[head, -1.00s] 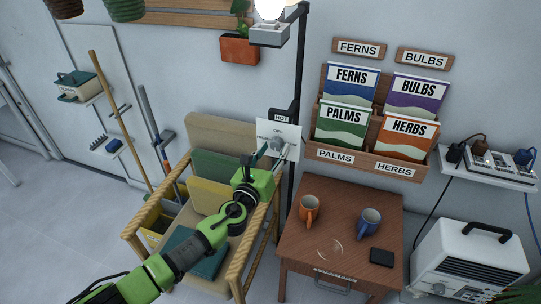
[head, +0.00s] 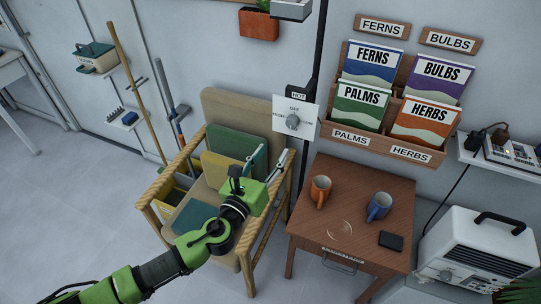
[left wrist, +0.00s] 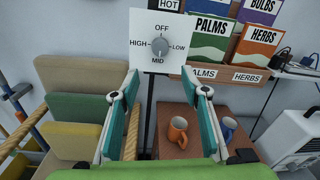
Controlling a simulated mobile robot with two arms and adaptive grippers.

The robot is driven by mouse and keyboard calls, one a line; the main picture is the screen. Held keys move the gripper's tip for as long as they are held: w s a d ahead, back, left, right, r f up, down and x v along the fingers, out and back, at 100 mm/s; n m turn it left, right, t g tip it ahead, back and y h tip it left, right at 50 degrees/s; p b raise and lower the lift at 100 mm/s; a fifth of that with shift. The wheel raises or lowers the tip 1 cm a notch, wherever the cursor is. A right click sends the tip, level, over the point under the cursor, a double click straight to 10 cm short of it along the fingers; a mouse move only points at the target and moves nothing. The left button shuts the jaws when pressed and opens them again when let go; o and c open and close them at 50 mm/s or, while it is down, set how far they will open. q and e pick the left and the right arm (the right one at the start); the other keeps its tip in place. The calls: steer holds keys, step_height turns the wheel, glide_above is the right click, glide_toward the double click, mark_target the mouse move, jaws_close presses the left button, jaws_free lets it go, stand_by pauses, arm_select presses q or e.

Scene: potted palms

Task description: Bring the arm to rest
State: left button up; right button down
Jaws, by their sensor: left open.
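My left gripper (head: 276,164) is in front of the chair, below and apart from the white dial plate (head: 297,121). In the left wrist view its two teal fingers (left wrist: 160,84) are spread, with nothing between them. The grey knob (left wrist: 160,47) sits beyond the fingertips on the plate, which is marked OFF, LOW, MID and HIGH. The knob's pointer is too small to read surely. My left arm (head: 160,268) reaches in from the lower left, bent at the joints. My right gripper is not in view.
A small table (head: 342,190) to the right holds an orange mug (head: 320,190), a blue mug (head: 379,207) and a black item (head: 391,240). A white heater (head: 478,250) stands further right. The left floor is clear.

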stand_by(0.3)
